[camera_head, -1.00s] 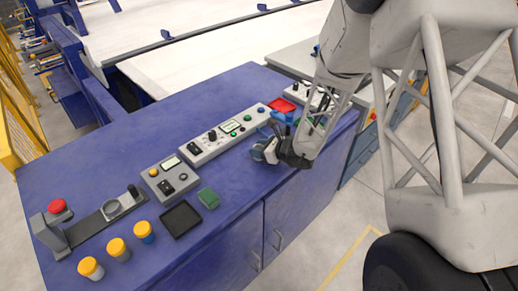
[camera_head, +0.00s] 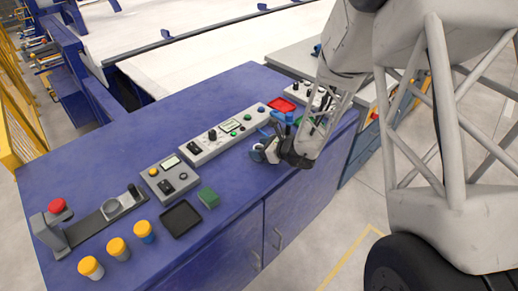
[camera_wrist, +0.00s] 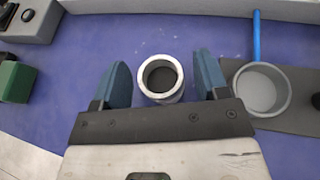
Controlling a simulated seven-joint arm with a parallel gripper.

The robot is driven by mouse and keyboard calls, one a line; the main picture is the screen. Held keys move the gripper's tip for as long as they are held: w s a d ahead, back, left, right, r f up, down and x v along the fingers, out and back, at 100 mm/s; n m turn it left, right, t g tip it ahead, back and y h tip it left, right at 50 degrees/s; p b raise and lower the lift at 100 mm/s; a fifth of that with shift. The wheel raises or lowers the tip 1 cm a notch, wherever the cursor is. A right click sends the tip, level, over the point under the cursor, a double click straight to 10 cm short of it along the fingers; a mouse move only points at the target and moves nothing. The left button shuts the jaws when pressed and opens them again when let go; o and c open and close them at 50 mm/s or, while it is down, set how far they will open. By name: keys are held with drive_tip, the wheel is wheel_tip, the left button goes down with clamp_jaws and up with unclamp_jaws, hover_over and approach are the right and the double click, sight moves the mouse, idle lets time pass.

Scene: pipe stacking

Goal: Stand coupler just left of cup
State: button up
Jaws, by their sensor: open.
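The coupler, a short pale ring (camera_wrist: 143,79), is upright between the fingers of my gripper (camera_wrist: 162,82) in the wrist view, with its open top facing the camera. My gripper is open, with a gap to each blue finger. The grey cup (camera_wrist: 284,103) stands just to the right of the right finger, on a dark plate, so the coupler is left of the cup. In the head view my gripper (camera_head: 265,150) is low over the blue cabinet top. There the cup is not clearly visible behind the gripper, and the coupler is hard to make out.
A thin blue rod (camera_wrist: 256,36) rises behind the cup. A green block (camera_head: 208,198) and a black tray (camera_head: 181,219) lie to the left. Control panels (camera_head: 215,136) line the back. The cabinet's front edge is close below my gripper. Yellow-capped jars (camera_head: 117,249) stand far left.

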drive_tip(key=v, duration=1.1)
drive_tip(key=shift+s+d+r, duration=0.1)
drive_tip(key=shift+d+r, duration=0.05)
drive_tip(key=shift+d, duration=0.1)
idle(0.6)
drive_tip(key=s+a+r+n+g+h, duration=0.15)
drive_tip(key=s+r+n+g, duration=0.35)
drive_tip(key=s+r+n, duration=0.8)
drive_tip(key=s+d+r+n+h, duration=0.5)
drive_tip(key=s, duration=0.4)
drive_tip(key=s+d+r+n+h, duration=0.5)
drive_tip(key=s+d+r, duration=0.1)
drive_tip(key=s, duration=0.3)
drive_tip(key=shift+s+r+n+t, duration=0.2)
drive_tip(key=shift+s+n+t, duration=0.05)
drive_tip(key=shift+n+t, duration=0.15)
drive_tip(key=shift+d+h, duration=0.15)
drive_tip(key=shift+h, duration=0.1)
idle(0.5)
